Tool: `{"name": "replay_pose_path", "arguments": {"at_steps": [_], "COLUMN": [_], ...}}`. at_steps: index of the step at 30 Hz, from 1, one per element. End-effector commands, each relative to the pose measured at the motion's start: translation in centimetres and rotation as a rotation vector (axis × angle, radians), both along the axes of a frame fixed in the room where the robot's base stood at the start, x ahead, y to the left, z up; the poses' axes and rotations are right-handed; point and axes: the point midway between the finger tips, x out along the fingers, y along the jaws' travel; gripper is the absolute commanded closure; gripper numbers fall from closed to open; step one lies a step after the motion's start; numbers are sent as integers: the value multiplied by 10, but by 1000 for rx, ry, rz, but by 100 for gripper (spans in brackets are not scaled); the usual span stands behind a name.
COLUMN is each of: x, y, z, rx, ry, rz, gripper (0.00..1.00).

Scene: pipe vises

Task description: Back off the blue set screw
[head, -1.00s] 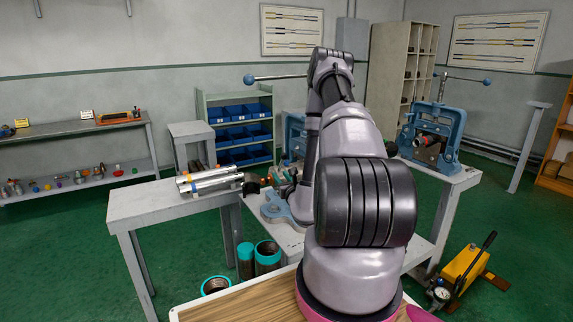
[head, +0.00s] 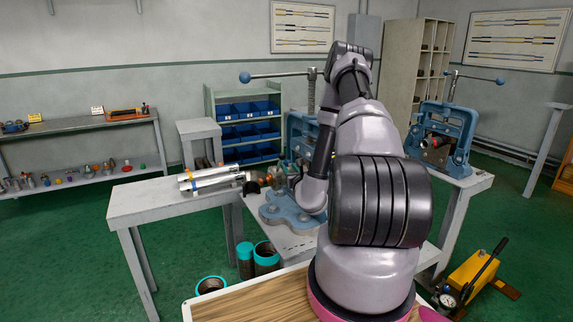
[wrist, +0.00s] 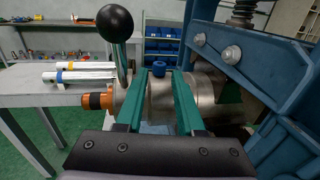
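The blue set screw (wrist: 159,66) shows in the wrist view as a small blue head with a dark recess, on top of a grey metal collar (wrist: 159,100). My gripper (wrist: 159,74) is open, its two green fingers reaching forward over the collar. The screw head appears between the fingertips, with a gap on each side. I cannot tell whether the fingers touch the collar. The near blue vise (head: 299,132) stands in the middle of the head view, partly behind my arm; its frame (wrist: 272,85) fills the right of the wrist view. My arm hides gripper and screw in the head view.
A lever with a black ball knob (wrist: 115,24) rises just left of my fingers. An orange-banded pipe end (wrist: 97,101) juts out left. Silver pipes (head: 212,178) lie on the grey side table (head: 150,205). A second vise (head: 440,135) stands at right.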

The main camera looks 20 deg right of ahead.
Motion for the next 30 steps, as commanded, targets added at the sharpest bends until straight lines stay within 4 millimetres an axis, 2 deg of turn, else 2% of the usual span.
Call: {"name": "replay_pose_path", "arguments": {"at_steps": [3,9,20,23,24,30], "x": [22,45,51,50,50,51], "y": [-3,-7,-7,-7,-7,-8], "z": [1,0,0,0,0,0], "rx": [-1,-1,0,0,0,-2], "ry": [-4,-2,-1,-1,-1,-2], "rz": [0,0,0,0,0,25], "gripper": [63,63,63,97,100,100]}}
